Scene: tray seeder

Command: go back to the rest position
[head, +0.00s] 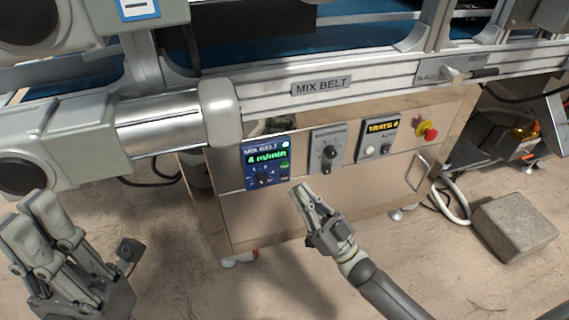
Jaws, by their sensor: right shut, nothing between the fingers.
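My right gripper (299,192) is shut and empty. Its arm comes in from the lower right, and its fingertips are in front of the cabinet, just below and right of the blue MIX BELT panel (267,163). The panel's display reads 4 m/min in green. I cannot tell from this view whether the fingertips touch the cabinet front. My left gripper (27,215) is at the lower left, close to the camera, over the floor and away from the cabinet. Its fingers point up, but their gap is unclear.
The metal cabinet (290,218) also carries a grey knob box (328,150), a TRAYS box (378,139) and a red emergency button (430,133). The conveyor rail (385,78) runs above it. A concrete block (514,226) and cables lie at the right. Floor in front is open.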

